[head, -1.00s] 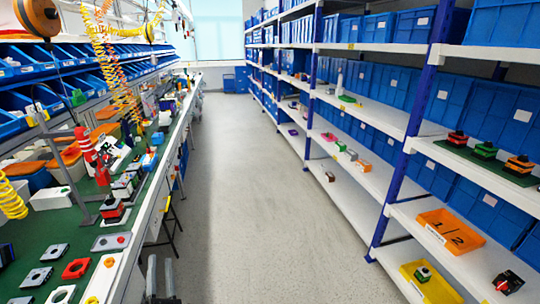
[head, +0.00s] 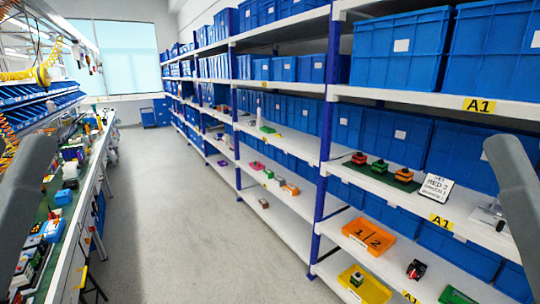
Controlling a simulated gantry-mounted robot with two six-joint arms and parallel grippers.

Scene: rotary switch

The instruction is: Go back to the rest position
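Only grey upper parts of my two arms show in the head view, one at the left edge and one at the right edge. Both run out of the picture, and neither gripper is in view. On the shelf rack to the right, a dark green board (head: 375,177) carries red, green and orange switch parts. A small white sign (head: 435,190) with handwriting stands to the right of it.
An orange tray marked 1/2 (head: 369,236) and a yellow tray (head: 372,291) lie on lower shelves, with a red-and-black switch (head: 416,269) nearby. Blue bins (head: 400,48) fill the rack. The cluttered workbench (head: 77,210) is at left. The aisle floor (head: 165,200) is clear.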

